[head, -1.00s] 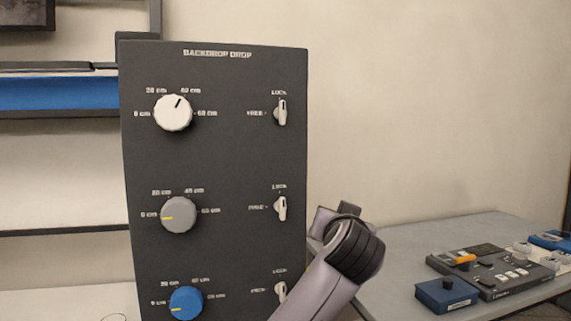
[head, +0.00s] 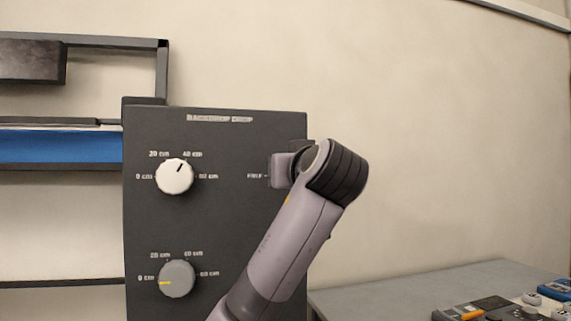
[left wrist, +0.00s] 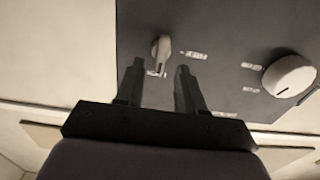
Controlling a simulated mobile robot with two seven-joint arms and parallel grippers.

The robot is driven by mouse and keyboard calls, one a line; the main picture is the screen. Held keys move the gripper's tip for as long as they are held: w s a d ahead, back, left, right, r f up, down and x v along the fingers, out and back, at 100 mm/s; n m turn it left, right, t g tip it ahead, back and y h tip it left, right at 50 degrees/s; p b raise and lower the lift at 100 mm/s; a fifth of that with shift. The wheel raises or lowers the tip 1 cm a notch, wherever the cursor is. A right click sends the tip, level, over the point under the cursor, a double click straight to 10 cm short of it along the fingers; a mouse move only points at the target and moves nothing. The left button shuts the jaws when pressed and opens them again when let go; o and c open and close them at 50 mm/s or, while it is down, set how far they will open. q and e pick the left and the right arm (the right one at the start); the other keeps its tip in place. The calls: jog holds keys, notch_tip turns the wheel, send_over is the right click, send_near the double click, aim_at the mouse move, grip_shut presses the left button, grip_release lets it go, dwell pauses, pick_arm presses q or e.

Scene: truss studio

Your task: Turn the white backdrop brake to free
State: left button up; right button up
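The white backdrop brake (left wrist: 160,50) is a small white lever on the dark Backdrop Drop panel (head: 222,225). In the left wrist view it lines up with the label by its lower end, and the free label is to its right. My left gripper (left wrist: 160,67) is open, with one fingertip on each side of the lever's lower end. Contact cannot be told. In the head view my left arm hides this lever and the brakes below; only the free label (head: 257,176) shows. The white knob (head: 174,176) also shows in the wrist view (left wrist: 289,75). My right gripper is out of view.
A grey knob (head: 177,278) sits below the white one. A shelf with a blue strip (head: 60,146) is at the left. A grey table (head: 400,287) with small control boxes (head: 485,309) stands at the lower right. The wall right of the panel is bare.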

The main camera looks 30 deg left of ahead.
pick_arm(q)
jog(key=shift+x, duration=0.8)
grip_shut()
